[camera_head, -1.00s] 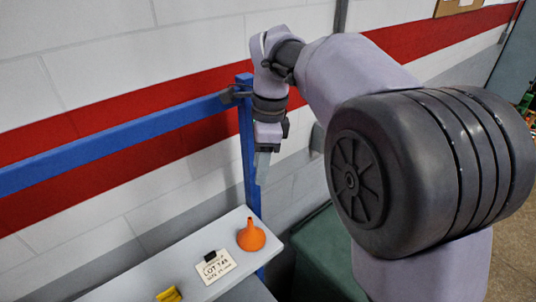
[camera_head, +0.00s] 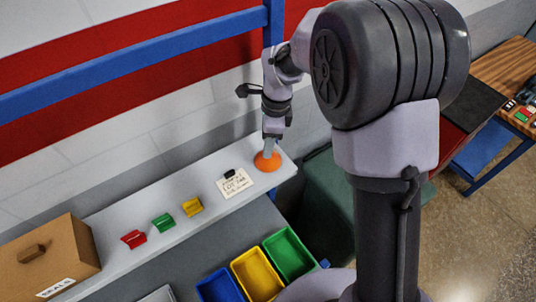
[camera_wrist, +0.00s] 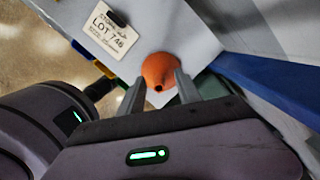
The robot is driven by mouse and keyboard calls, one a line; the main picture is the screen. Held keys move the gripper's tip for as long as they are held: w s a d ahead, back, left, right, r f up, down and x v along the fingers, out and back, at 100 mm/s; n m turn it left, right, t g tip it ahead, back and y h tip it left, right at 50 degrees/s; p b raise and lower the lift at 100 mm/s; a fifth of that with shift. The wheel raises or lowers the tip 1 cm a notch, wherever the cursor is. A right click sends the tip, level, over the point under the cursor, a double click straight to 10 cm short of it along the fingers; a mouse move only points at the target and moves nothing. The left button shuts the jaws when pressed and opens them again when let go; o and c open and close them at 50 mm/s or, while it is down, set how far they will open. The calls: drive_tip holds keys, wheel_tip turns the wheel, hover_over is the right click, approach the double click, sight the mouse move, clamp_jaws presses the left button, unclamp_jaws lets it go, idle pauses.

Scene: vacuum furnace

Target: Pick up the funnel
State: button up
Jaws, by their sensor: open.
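The orange funnel (camera_head: 267,162) stands on the white shelf (camera_head: 208,219) near its right end, with its wide rim down and its spout up. My gripper (camera_head: 270,142) is right above it, pointing down, and hides the spout in the head view. In the wrist view the funnel (camera_wrist: 159,72) lies between and just beyond the two grey fingers of my gripper (camera_wrist: 158,85). The fingers are apart, one on each side of the spout, whose dark opening faces the camera. I cannot tell whether a finger touches it.
Yellow (camera_head: 193,207), green (camera_head: 163,223) and red (camera_head: 134,239) clips and a cardboard box (camera_head: 47,258) sit farther left. A blue post (camera_head: 273,22) rises behind. Coloured bins (camera_head: 290,255) stand below.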

drive_tip(key=shift+w, duration=0.1)
drive_tip(key=shift+s, duration=0.2)
drive_tip(key=c, duration=0.6)
drive_tip(key=shift+w, duration=0.1)
clamp_jaws()
idle(0.4)
